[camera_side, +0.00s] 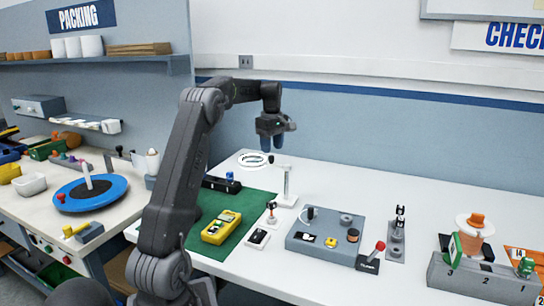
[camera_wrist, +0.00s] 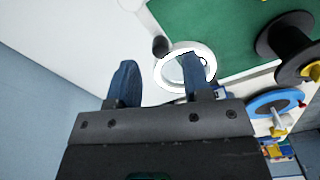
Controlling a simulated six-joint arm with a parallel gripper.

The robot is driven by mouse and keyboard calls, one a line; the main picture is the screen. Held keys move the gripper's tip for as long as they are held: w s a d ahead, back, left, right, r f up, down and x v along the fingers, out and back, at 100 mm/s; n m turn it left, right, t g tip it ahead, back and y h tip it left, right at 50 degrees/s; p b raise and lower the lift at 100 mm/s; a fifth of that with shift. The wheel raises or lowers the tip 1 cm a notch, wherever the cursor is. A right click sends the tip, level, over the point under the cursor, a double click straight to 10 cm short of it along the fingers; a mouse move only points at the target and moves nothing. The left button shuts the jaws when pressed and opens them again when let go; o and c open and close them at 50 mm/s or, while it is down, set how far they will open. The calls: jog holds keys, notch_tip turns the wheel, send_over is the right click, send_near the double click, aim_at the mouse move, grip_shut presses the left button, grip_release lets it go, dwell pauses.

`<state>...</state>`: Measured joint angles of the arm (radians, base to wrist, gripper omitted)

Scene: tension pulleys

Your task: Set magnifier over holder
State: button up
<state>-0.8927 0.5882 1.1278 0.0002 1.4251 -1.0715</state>
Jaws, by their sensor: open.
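The magnifier (camera_side: 240,163) is a white ring with a clear middle, level above the table's back part. A white post on a base, the magnifier's stand (camera_side: 287,188), is just right of it, with a black knob (camera_side: 280,143) above. My gripper (camera_side: 271,149) points down, open and empty, by the ring and knob. In the wrist view, the right finger overlaps the magnifier (camera_wrist: 170,80), and the knob (camera_wrist: 160,45) shows between the fingers; I cannot tell if anything touches. A dark block (camera_side: 212,184) with a blue cylinder, possibly the holder, is below and left of the ring.
A green mat (camera_side: 255,208) carries a yellow meter (camera_side: 221,228). A grey pulley plate (camera_side: 325,243), a red-knobbed lever (camera_side: 372,257) and a numbered grey rack (camera_side: 470,277) stand to the right. The white table is bare behind them.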

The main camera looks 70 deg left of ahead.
aim_at(272, 156)
jog(key=shift+f, duration=1.95)
jog(key=shift+c, duration=0.3)
grip_shut()
